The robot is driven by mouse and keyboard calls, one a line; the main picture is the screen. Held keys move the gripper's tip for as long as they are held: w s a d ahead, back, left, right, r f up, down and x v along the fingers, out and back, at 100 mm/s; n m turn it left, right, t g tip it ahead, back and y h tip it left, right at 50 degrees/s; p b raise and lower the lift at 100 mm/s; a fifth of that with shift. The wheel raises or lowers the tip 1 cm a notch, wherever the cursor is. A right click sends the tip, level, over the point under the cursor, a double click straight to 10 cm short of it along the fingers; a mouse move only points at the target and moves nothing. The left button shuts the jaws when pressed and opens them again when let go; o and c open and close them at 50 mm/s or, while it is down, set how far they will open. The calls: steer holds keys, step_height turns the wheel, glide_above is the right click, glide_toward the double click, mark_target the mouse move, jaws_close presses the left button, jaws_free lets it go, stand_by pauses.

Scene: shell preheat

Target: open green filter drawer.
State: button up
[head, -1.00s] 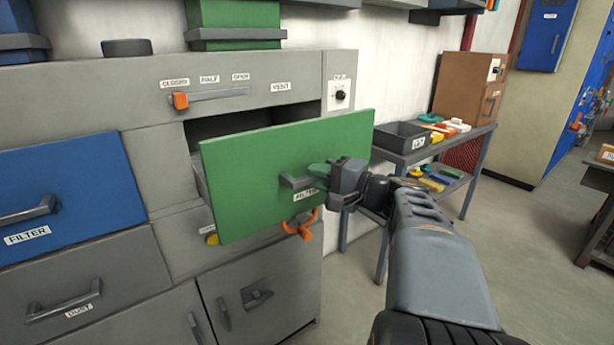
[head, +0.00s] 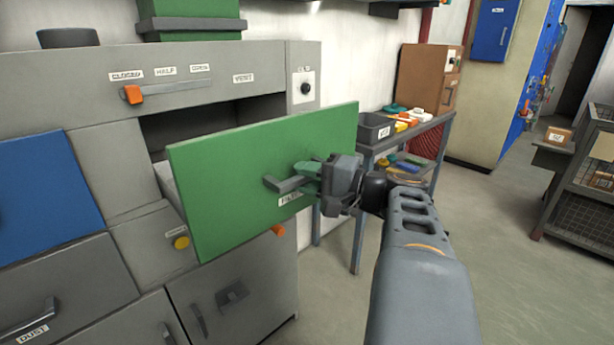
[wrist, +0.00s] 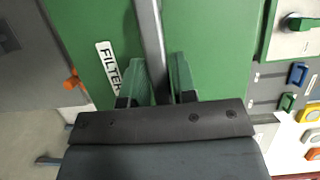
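The green filter drawer (head: 230,180) is pulled out of the grey cabinet, with a dark gap showing above and behind its front. Its grey bar handle (head: 285,184) sticks out from the front, above a FILTER label partly hidden by my gripper. My gripper (head: 308,170) is at the right part of this handle. In the wrist view the handle (wrist: 151,40) runs between the two green fingers of my gripper (wrist: 160,72), which look closed on it. The FILTER label (wrist: 108,66) lies left of the fingers there.
A blue drawer front (head: 45,195) is at the left. An orange slider (head: 133,94) sits near CLOSED on the vent panel. A side table (head: 425,137) with a dark bin and coloured items stands close behind the drawer's right. The floor (head: 500,270) at right is clear.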

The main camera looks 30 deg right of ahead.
steer(key=o, duration=0.3)
steer(key=v, duration=1.3)
steer(key=shift+s+d+p, duration=0.25)
steer(key=shift+s+p, duration=0.1)
steer(key=w+a+f+n+g+h+p, duration=0.2)
steer(key=a+n+g+h+p, duration=0.3)
steer(key=a+p, duration=0.4)
steer(key=w+a+f+n+g+h+p, duration=0.2)
steer(key=a+n+g+h+p, duration=0.3)
steer(key=a+p, duration=0.4)
steer(key=shift+w+n+g, duration=0.3)
steer(key=shift+n+g, duration=0.4)
